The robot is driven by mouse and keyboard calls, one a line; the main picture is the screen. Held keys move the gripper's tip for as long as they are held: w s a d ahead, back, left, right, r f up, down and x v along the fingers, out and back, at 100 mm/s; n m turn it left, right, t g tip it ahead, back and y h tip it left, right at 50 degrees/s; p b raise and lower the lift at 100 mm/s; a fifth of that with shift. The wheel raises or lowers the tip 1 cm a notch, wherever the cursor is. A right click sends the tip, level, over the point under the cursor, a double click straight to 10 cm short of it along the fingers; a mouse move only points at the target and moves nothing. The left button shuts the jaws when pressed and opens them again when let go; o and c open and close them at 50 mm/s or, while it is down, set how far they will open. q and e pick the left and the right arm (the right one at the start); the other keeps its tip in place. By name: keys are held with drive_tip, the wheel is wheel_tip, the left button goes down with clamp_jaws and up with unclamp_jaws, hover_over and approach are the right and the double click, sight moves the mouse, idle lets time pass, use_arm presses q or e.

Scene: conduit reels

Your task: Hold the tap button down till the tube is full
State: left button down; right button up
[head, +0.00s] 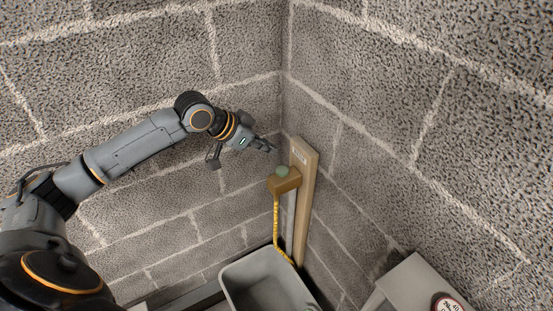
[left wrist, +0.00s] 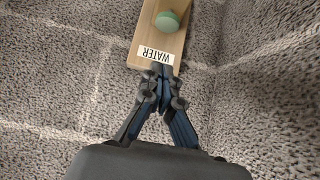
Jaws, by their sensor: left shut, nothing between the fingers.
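The green round tap button (head: 282,171) sits on top of a brown tap block (head: 285,184) on an upright wooden board (head: 304,165) in the wall corner. In the left wrist view the button (left wrist: 167,22) lies beyond the fingertips, past a white label (left wrist: 156,54) reading WATER. My left gripper (head: 272,146) is shut and empty, above and apart from the button, near the board's top. Its shut fingertips also show in the left wrist view (left wrist: 162,80). A thin yellow marked line (head: 276,222) hangs from the block; I cannot tell whether it is the tube, or any fill level.
A grey open bin (head: 233,290) stands below the board. A grey box-like stand (head: 418,283) with a round red-and-white sign (head: 447,304) is at the lower right. Block walls close the corner on both sides. The space above the button is free.

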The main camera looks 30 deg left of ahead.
sight(285, 167)
use_arm(q)
drive_tip(key=p+x, duration=0.1)
drive_tip(key=x, duration=0.2)
drive_tip(key=shift+w+d+f, duration=0.15)
drive_tip(key=shift+w+d, duration=0.1)
drive_tip(key=shift+w, duration=0.1)
wheel_tip(285, 167, down, 3)
drive_tip(key=shift+r+p, duration=0.1)
drive_tip(key=shift+p, duration=0.2)
drive_tip(key=shift+a+f, duration=0.1)
drive_tip(key=shift+f, duration=0.7)
use_arm(e)
drive_tip(key=shift+s+r, duration=0.35)
drive_tip(key=shift+r, duration=0.25)
drive_tip(key=shift+s+r, duration=0.3)
drive_tip(key=shift+r, duration=0.25)
drive_tip(key=shift+d, duration=0.1)
use_arm(q)
drive_tip(key=shift+f, duration=0.1)
